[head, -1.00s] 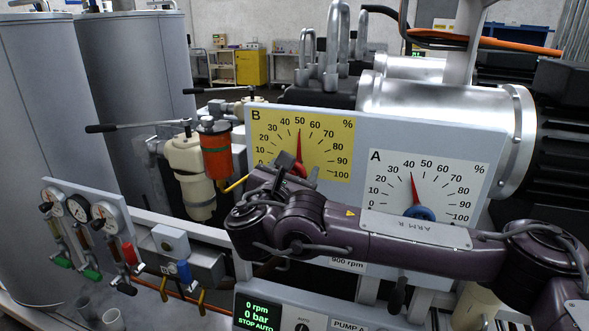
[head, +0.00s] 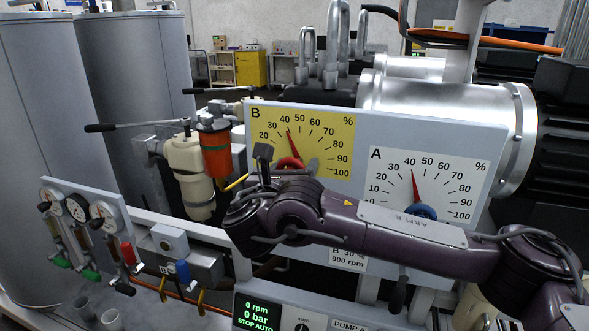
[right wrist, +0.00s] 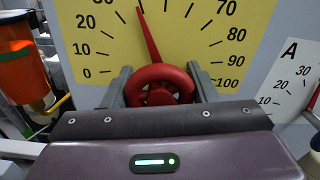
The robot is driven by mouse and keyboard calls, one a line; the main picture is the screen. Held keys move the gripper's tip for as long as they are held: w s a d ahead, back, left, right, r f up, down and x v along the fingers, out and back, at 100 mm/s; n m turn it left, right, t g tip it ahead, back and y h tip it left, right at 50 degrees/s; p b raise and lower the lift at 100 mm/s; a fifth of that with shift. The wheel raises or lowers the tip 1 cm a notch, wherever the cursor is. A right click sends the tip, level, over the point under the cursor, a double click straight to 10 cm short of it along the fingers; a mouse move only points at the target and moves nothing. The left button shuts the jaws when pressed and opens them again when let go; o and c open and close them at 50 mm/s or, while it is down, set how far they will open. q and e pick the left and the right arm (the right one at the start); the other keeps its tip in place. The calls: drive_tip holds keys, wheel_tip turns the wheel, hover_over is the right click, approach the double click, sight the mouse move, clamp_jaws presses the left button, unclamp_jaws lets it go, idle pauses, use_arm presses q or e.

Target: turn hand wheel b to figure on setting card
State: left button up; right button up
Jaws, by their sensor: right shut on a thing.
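Hand wheel B is red (head: 288,163) and sits at the bottom of the yellow dial B (head: 335,140). It also shows in the right wrist view (right wrist: 160,72). My left gripper is not in view.
White dial A (head: 460,170) with a blue hand wheel (head: 421,212) is to the right, its pointer near 40. An orange-topped filter (head: 215,150) stands just left of dial B. A gauge panel (head: 85,235) is at lower left.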

drive_tip(key=shift+n, duration=1.6)
drive_tip(key=o, duration=1)
drive_tip(key=b+v, duration=0.2)
drive_tip(key=v, duration=0.6)
